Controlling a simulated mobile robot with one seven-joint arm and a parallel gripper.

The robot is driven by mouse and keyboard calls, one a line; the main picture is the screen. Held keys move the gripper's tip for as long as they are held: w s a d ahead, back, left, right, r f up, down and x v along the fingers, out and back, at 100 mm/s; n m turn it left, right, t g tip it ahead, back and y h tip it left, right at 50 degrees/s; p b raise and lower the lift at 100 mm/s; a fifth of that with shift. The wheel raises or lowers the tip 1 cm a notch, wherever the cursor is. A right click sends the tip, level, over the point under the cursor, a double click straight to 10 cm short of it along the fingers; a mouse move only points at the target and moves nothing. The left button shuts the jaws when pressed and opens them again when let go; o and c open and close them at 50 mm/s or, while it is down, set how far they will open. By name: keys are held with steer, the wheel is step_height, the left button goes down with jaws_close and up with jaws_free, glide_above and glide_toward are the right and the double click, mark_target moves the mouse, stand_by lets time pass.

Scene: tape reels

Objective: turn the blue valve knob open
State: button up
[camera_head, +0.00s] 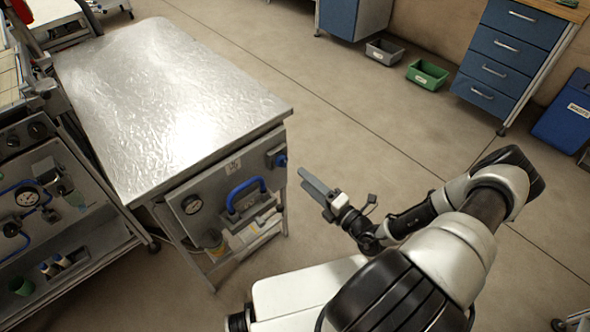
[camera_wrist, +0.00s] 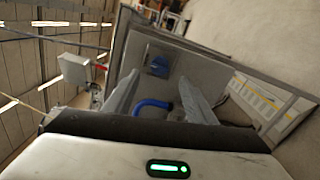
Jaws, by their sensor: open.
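A small blue valve knob (camera_head: 281,160) sticks out from a grey block at the upper right of the front panel on a metal-topped bench. In the wrist view the dark blue knob (camera_wrist: 159,66) shows on its plate, ahead and between the finger directions. My gripper (camera_head: 313,184) is to the right of the knob in the head view, apart from it, with nothing visible held. In the wrist view my gripper (camera_wrist: 158,92) has its two grey fingers spread. How far the knob is turned cannot be told.
A blue bar handle (camera_head: 246,193) juts from the same panel, left of the knob; it also shows low between the fingers in the wrist view (camera_wrist: 152,104). The bench top (camera_head: 165,95) is bare. Open floor lies right.

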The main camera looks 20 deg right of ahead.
steer(key=v, duration=0.9)
steer(key=shift+w+a, duration=0.1)
